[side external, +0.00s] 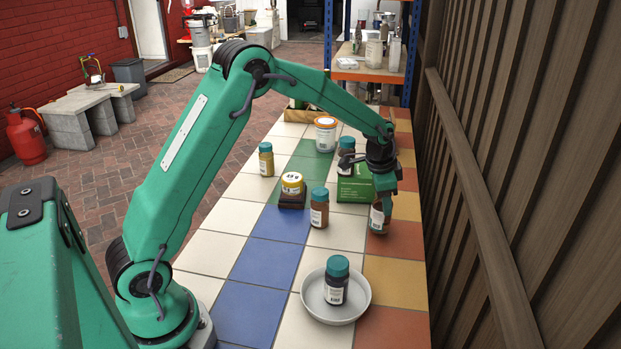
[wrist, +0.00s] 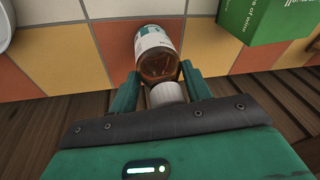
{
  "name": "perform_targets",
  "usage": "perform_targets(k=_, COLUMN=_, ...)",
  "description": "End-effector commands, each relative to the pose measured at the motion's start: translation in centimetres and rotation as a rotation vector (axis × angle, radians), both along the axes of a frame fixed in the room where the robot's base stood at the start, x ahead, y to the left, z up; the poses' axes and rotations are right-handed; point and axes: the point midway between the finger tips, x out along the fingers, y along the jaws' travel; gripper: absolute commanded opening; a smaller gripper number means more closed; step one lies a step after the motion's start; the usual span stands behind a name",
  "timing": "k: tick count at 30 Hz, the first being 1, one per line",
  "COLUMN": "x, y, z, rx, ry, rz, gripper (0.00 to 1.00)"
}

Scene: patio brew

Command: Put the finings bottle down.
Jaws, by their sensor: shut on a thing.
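My gripper (side external: 382,190) is at the right side of the tiled table. It is shut on an amber bottle (side external: 378,218) with a white label, which I take to be the finings bottle; its label is too small to read. In the wrist view the bottle (wrist: 157,60) shows its white cap between the fingers (wrist: 165,85). The bottle is over the orange and red tiles by the fence-side edge. Its base is at or very near the tile surface; I cannot tell whether it touches.
A green box (side external: 354,187) stands close behind-left of my gripper. A white dish (side external: 362,312) holding a dark bottle (side external: 336,283) is nearer. A wooden fence (side external: 520,150) runs along the right.

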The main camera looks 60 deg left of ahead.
Motion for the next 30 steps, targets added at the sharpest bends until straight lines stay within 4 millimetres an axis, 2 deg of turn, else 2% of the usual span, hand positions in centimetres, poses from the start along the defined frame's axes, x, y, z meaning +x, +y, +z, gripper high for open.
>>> perform_targets(k=3, x=0.05, y=-0.01, z=-0.71, rx=0.000, ry=-0.002, rz=0.000, gripper=0.18)
perform_targets(k=16, x=0.05, y=0.00, z=-1.07, rx=0.000, ry=-0.002, rz=0.000, gripper=0.18)
perform_targets(k=17, x=0.01, y=-0.01, z=-1.13, rx=0.000, ry=-0.001, rz=0.000, gripper=0.52)
perform_targets(k=20, x=0.01, y=-0.01, z=-1.12, rx=0.000, ry=-0.001, rz=0.000, gripper=0.70)
perform_targets(k=30, x=0.02, y=-0.01, z=-1.01, rx=0.000, ry=-0.001, rz=0.000, gripper=0.70)
